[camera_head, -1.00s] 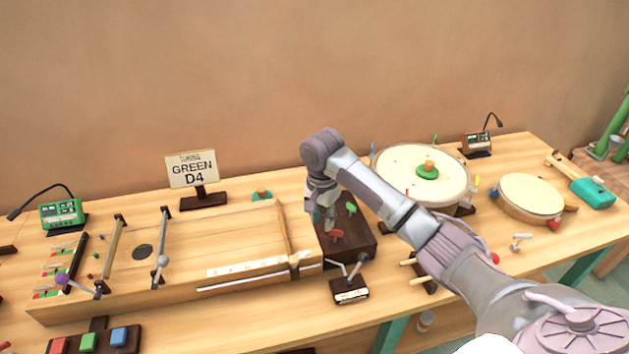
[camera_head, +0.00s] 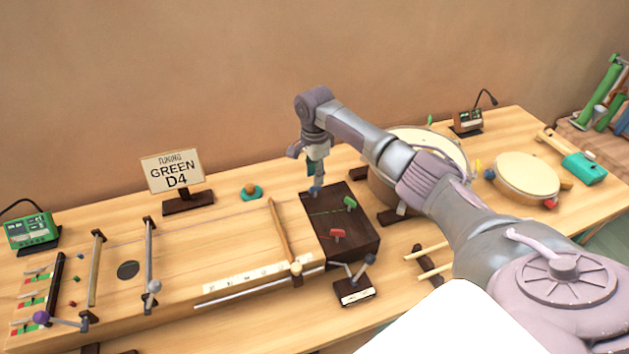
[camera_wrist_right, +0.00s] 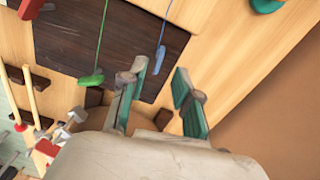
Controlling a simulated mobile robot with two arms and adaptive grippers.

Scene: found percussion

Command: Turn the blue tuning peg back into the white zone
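The dark peg block (camera_head: 365,241) is at the right end of the long wooden string instrument. The blue tuning peg (camera_head: 315,190) is at its far left corner, with the green peg (camera_head: 350,203) and red peg (camera_head: 337,234) nearer. My right gripper (camera_head: 316,179) points down just over the blue peg. In the right wrist view its two fingers (camera_wrist_right: 160,72) are apart, with the blue peg (camera_wrist_right: 160,59) lying ahead between their tips; contact is not clear. Small strips (camera_head: 33,300) with red, white and green parts lie at the instrument's left end. My left gripper is not in view.
A sign reading GREEN D4 (camera_head: 173,172) and a green tuner box (camera_head: 30,231) stand behind the instrument. A large drum (camera_head: 425,146) is right of the block, partly behind my right arm. A small stand (camera_head: 354,291) is in front of the block.

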